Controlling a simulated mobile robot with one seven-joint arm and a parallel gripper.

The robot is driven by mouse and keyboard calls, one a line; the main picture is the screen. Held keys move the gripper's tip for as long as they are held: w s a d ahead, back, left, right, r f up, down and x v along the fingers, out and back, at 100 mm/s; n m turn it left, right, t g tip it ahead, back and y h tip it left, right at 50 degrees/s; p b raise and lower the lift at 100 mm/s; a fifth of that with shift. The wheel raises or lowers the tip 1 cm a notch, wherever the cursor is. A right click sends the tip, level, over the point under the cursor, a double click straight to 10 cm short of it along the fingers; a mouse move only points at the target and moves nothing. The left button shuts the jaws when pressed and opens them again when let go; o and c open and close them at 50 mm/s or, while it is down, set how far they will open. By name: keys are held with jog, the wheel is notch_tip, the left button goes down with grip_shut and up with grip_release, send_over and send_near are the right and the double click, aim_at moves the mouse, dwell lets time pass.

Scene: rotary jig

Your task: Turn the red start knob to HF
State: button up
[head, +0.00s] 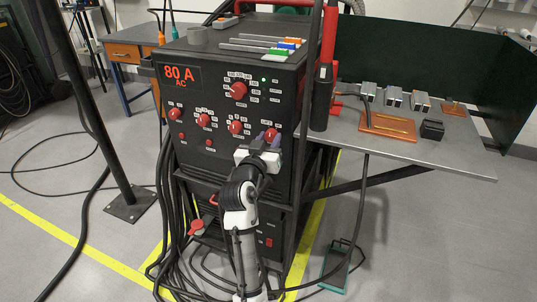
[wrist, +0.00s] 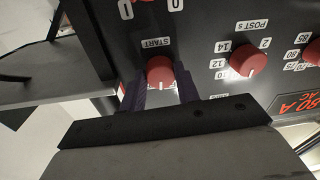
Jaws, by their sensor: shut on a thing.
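The red start knob (wrist: 160,72) is on the front of the black welding machine (wrist: 210,30), beside a white START label in the wrist view. My gripper (wrist: 161,92) has one dark finger on each side of this knob and is shut on it. In the head view my gripper (head: 266,139) is at the rightmost red knob (head: 271,133) of the lower row, which the fingers partly cover. I cannot read an HF mark or tell which position the knob points to.
Another red knob (wrist: 247,62) marked POST s sits beside the start knob. A red torch (head: 325,70) hangs at the machine's right edge. A grey table (head: 455,155) with metal blocks stands to the right. Cables lie on the floor around the machine.

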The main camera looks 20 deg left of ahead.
jog(key=m+b, duration=0.1)
jog(key=b, duration=0.1)
jog(key=m+b, duration=0.2)
jog(key=shift+f+m, duration=0.2)
jog(key=shift+m, duration=0.1)
jog(key=shift+r+m+b, duration=0.1)
jog(key=shift+m+b, duration=0.5)
jog(key=shift+b, duration=0.05)
jog(key=o, duration=1)
jog(key=shift+r, duration=0.1)
jog(key=shift+c, duration=0.2)
jog(key=shift+s, duration=0.15)
